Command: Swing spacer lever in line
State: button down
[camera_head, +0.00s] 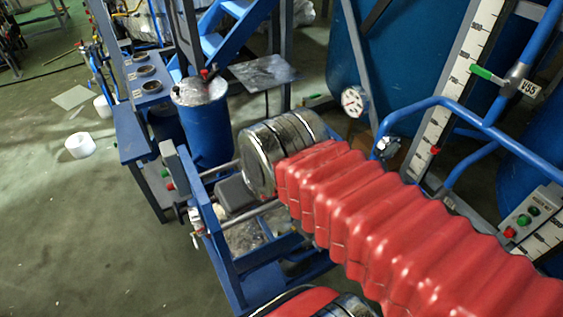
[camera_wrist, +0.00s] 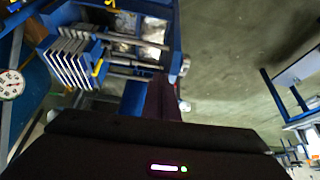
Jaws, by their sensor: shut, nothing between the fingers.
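In the wrist view, a stack of pale parallel plates (camera_wrist: 68,62) sits in a blue frame, with a small yellow lever (camera_wrist: 98,68) at its right edge. I cannot tell for sure whether this is the spacer lever. My gripper (camera_wrist: 164,82) shows as a dark, narrow shape pointing up from the dark wrist housing. It is shut and empty, close to the ends of the metal rods (camera_wrist: 135,62), to the right of the lever. I cannot tell whether it touches the frame. In the head view my arm hides the gripper and the plates.
In the head view, the blue frame (camera_head: 228,262) lies beneath my arm. A blue drum (camera_head: 205,128) stands behind it. A round gauge (camera_wrist: 11,84) is left in the wrist view. Floor at left is mostly clear.

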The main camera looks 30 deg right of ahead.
jog(key=shift+w, duration=0.15)
dwell(0.3)
jog(key=w+d+f+m+g+y, duration=0.2)
jog(key=d+f+m+y, duration=0.3)
jog(key=m, duration=0.7)
jog(key=w+d+f+m+g+y, duration=0.2)
jog(key=f+m+y, duration=0.2)
jog(key=f+m, duration=0.55)
jog(key=d+f+m+t, duration=0.3)
jog(key=d+m+t, duration=0.3)
jog(key=d+m, duration=0.4)
jog(key=d+f+m+t, duration=0.4)
jog(key=d+m+t, duration=0.3)
jog(key=d+m, duration=0.4)
jog(key=m, duration=0.5)
jog(key=shift+w+d+m+t, duration=0.15)
jog(key=shift+w+m+t, duration=0.15)
jog(key=shift+m, duration=0.05)
jog(key=shift+w, duration=0.1)
